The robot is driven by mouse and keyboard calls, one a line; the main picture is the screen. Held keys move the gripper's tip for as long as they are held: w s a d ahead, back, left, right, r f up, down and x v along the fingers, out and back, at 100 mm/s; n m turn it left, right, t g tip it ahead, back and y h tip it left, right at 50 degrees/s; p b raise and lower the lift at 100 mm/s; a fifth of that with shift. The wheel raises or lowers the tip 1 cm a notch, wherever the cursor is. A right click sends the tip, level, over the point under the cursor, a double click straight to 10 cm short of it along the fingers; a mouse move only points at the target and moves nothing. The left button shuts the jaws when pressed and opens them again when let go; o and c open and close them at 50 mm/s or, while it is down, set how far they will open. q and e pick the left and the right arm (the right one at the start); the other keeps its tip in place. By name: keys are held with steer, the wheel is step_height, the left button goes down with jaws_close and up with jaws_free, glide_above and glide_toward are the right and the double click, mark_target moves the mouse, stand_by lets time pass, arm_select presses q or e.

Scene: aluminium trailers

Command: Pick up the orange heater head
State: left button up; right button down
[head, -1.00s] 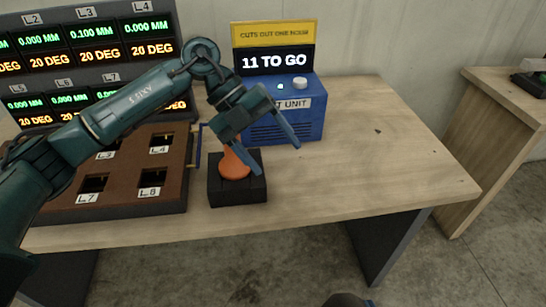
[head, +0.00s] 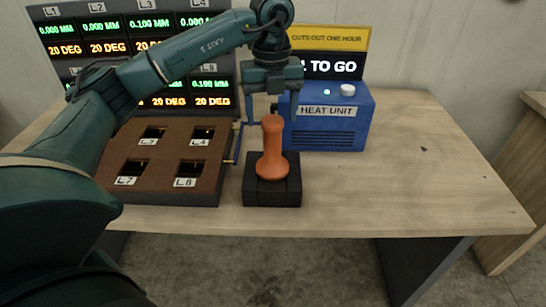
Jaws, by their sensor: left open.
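The orange heater head (head: 272,150) stands upright in a black holder block (head: 272,195) near the front edge of the table. My left gripper (head: 270,118) points down above and around the top of the heater head, one finger on each side. Its jaws are open and it does not appear to grip the head. The exact depth gap between fingers and head is hard to tell. My right gripper is not in view.
The blue heat unit (head: 332,125) stands just behind and right of the holder. A brown board (head: 160,165) with labelled square holes lies to the left, below a display panel (head: 85,30).

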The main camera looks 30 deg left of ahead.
mark_target(272, 152)
arm_select(q)
steer(key=shift+w+f, duration=0.15)
steer(key=shift+f, duration=2.55)
steer(key=shift+c, duration=0.5)
jaws_close()
steer(key=shift+r+p, duration=0.1)
steer(key=shift+p, duration=0.2)
